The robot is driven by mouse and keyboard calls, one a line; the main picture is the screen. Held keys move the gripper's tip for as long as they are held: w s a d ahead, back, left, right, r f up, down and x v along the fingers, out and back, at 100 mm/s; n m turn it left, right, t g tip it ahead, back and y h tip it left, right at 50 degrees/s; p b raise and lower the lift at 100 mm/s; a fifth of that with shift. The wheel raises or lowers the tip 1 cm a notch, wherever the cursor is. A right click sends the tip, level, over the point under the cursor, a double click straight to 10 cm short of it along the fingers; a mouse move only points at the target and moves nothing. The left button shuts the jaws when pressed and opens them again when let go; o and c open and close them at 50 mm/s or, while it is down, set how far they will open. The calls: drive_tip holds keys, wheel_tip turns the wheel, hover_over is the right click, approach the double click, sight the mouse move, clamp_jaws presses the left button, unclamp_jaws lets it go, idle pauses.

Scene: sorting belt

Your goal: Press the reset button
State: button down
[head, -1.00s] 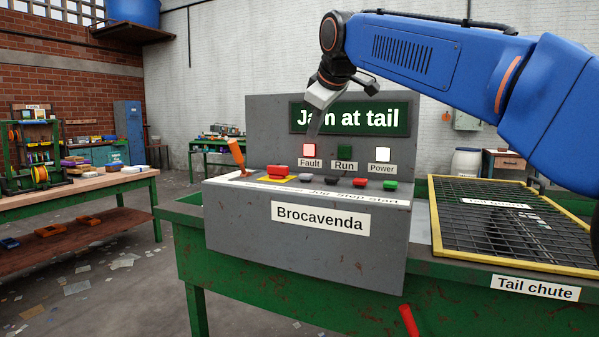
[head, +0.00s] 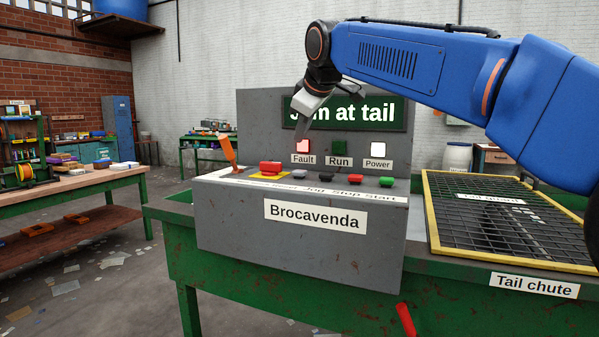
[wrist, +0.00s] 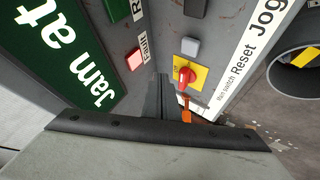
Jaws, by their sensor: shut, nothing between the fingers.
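The grey control console labelled Brocavenda (head: 225,210) stands ahead of me with a row of controls on its top. The grey reset button (head: 298,176) sits between the red main switch on its yellow plate (head: 270,168) and the black jog button (head: 325,179). In the wrist view the reset button (wrist: 190,47) is beside the word Reset. My gripper (head: 303,124) is shut and empty, pointing down in front of the upright panel, above the row of controls. In the wrist view its fingers (wrist: 160,82) end near the main switch (wrist: 186,77), apparently apart from it.
An orange lever (head: 229,152) rises at the console's left end. Red stop (head: 356,183) and green start (head: 386,182) buttons sit to the right. The fault light (head: 302,146) glows red; the display reads "Jam at tail". A yellow-framed tail guard (head: 432,215) lies at right.

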sight(301, 171)
drive_tip(key=shift+f, duration=2.9)
drive_tip(key=shift+f, duration=0.25)
drive_tip(key=shift+f, duration=0.2)
drive_tip(key=shift+f, duration=0.5)
idle(0.6)
drive_tip(key=shift+r, duration=0.95)
drive_tip(key=shift+r, duration=2.5)
